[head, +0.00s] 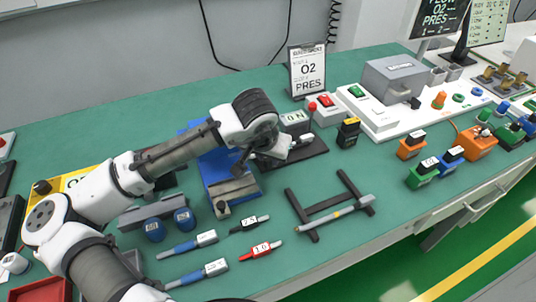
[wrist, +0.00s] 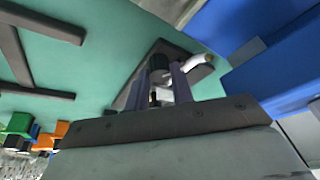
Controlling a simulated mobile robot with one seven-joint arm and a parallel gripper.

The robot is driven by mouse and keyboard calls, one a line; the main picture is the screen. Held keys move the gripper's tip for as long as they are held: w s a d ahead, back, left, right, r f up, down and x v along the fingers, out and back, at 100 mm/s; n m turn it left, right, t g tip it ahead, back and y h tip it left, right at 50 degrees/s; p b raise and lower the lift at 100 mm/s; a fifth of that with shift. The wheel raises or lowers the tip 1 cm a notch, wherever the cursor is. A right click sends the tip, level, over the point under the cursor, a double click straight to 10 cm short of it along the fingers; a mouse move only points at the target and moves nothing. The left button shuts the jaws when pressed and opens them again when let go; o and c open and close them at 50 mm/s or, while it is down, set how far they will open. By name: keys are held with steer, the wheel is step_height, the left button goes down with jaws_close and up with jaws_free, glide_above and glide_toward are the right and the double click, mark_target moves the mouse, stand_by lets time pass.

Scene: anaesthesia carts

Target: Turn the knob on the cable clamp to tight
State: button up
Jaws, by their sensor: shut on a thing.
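A small fixture on a dark base plate (head: 312,155) stands just right of my gripper (head: 268,158) in the head view; it appears to be the cable clamp. In the wrist view its dark plate (wrist: 172,48) lies behind my fingers. A dark round knob (wrist: 158,63) stands on it, with a white-ended part (wrist: 199,61) sticking out to the right. My gripper (wrist: 164,82) reaches the fixture, its two fingers shut on a small part there, apparently the knob. The fingers hide much of it, so the knob's exact setting cannot be read.
A blue block (head: 216,165) stands close left of my gripper. A sign reading O2 PRES (head: 307,72) stands behind. Labelled blue and red tools (head: 262,250) lie nearer. Green mat is free between them.

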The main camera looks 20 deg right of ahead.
steer(key=o, duration=1)
steer(key=shift+r, duration=0.1)
steer(key=v, duration=1.3)
steer(key=shift+s+r+b, duration=0.1)
steer(key=shift+r+b, duration=0.2)
steer(key=shift+b, duration=0.05)
steer(key=shift+c, duration=0.5)
